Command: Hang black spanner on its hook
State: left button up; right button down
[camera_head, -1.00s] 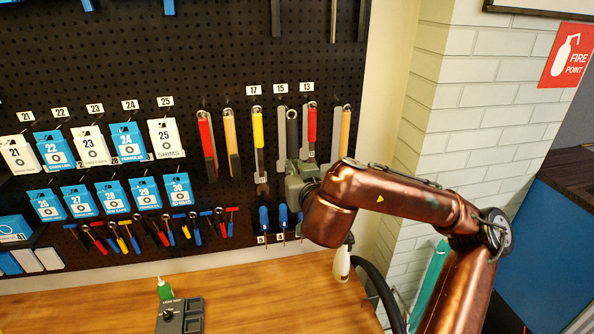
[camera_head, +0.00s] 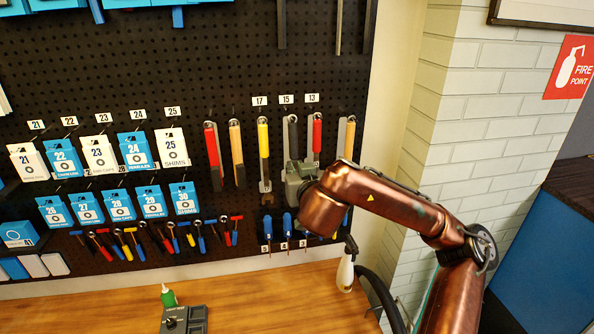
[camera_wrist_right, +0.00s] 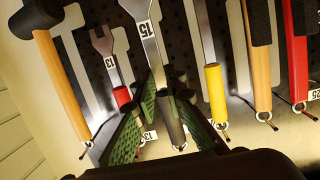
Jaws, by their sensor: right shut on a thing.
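The black spanner (camera_head: 293,131) is upright in front of the pegboard, its black handle up, just below and slightly right of the 15 label (camera_head: 286,99). My right gripper (camera_head: 300,170) is at its lower part. In the right wrist view, which is upside down, the green-padded fingers (camera_wrist_right: 165,112) are shut around the spanner (camera_wrist_right: 149,45), marked 15. A small ring (camera_wrist_right: 180,147) shows at its handle end, close to the board. I cannot tell whether it is on its hook. My left gripper is not in view.
The yellow-handled spanner (camera_head: 263,138) hangs to the left and the red-handled spanner (camera_head: 317,134) close to the right. Blue screwdrivers (camera_head: 286,224) sit below the gripper. A wooden worktop (camera_head: 262,295) lies under the board.

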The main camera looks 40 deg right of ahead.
jog(key=shift+x, duration=0.9)
jog(key=shift+w+d+r, duration=0.1)
jog(key=shift+w+d, duration=0.05)
jog(key=shift+w, duration=0.05)
jog(key=shift+w+f+b, duration=0.15)
jog(key=shift+f+b, duration=0.1)
jog(key=shift+b, duration=0.05)
jog(key=shift+w+d+f+t+h+b, duration=0.1)
jog(key=shift+w+d+t+h+b, duration=0.35)
jog(key=shift+b, duration=1.1)
jog(key=shift+w+d+f+t+h+b, duration=0.15)
jog(key=shift+w+t+b, duration=0.5)
jog(key=shift+b, duration=0.85)
jog(key=shift+r, duration=0.1)
jog(key=c, duration=1.9)
grip_release()
